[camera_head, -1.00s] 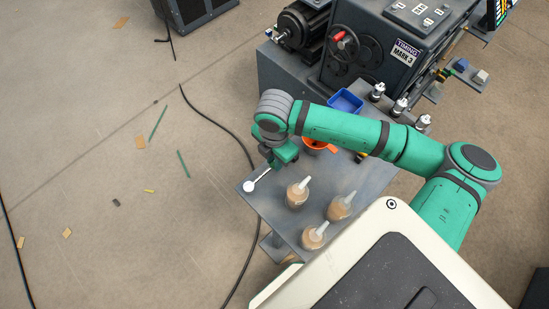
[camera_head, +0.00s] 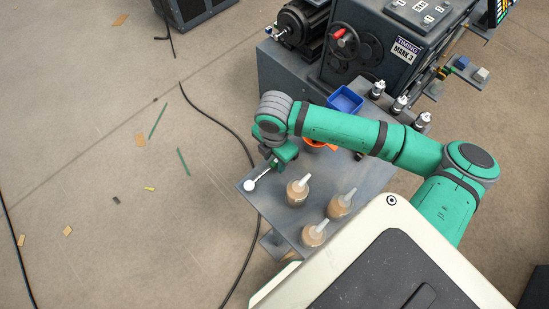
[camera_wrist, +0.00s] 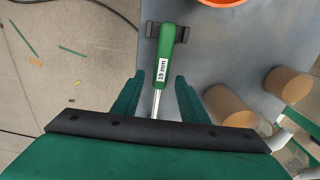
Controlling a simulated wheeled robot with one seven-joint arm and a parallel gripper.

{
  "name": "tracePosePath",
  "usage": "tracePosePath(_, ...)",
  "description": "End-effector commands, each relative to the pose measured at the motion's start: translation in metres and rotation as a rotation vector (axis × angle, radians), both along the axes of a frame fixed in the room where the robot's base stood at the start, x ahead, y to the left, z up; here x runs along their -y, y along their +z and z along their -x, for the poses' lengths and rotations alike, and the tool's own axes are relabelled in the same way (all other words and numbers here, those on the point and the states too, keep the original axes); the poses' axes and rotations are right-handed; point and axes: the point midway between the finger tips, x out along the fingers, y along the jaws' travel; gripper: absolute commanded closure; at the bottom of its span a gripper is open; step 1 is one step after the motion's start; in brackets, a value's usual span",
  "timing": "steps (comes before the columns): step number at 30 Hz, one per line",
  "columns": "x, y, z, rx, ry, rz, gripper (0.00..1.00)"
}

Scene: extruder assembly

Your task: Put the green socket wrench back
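The green socket wrench (camera_wrist: 166,55) has a handle labelled "19 mm". In the wrist view its handle end lies at a dark bracket (camera_wrist: 152,31) on the table. Its bright metal shaft runs down between my gripper's fingers and under the gripper's body. My gripper (camera_wrist: 157,92) is open, with a finger on each side of the shaft and gaps visible. In the head view my gripper (camera_head: 273,162) is low over the table's left corner. A pale shaft with a white round end (camera_head: 249,186), apparently the wrench's, shows beside it. The handle is hidden there.
Several bottles stand on the grey table (camera_head: 272,218), including one (camera_head: 298,193) right of my gripper. An orange bowl (camera_head: 318,146) and a blue bin (camera_head: 345,100) are farther back. A dark machine (camera_head: 375,50) stands behind. Open floor lies left.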

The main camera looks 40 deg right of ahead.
Motion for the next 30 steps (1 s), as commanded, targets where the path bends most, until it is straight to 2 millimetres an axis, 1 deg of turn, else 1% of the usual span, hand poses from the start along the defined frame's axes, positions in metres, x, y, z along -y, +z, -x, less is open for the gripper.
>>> tracePosePath(6,0.0,0.001,0.0,0.0,0.0,0.0,0.6)
tracePosePath(10,0.0,0.011,0.0,0.0,0.001,0.001,0.6)
tracePosePath(14,0.001,0.032,0.0,0.0,0.001,0.003,0.6)
tracePosePath(21,0.001,0.077,0.0,0.001,0.001,0.004,0.6)
tracePosePath(25,0.001,0.095,0.0,0.001,0.001,0.002,0.6)
tracePosePath(30,0.0,0.106,0.0,0.001,0.001,0.001,0.6)
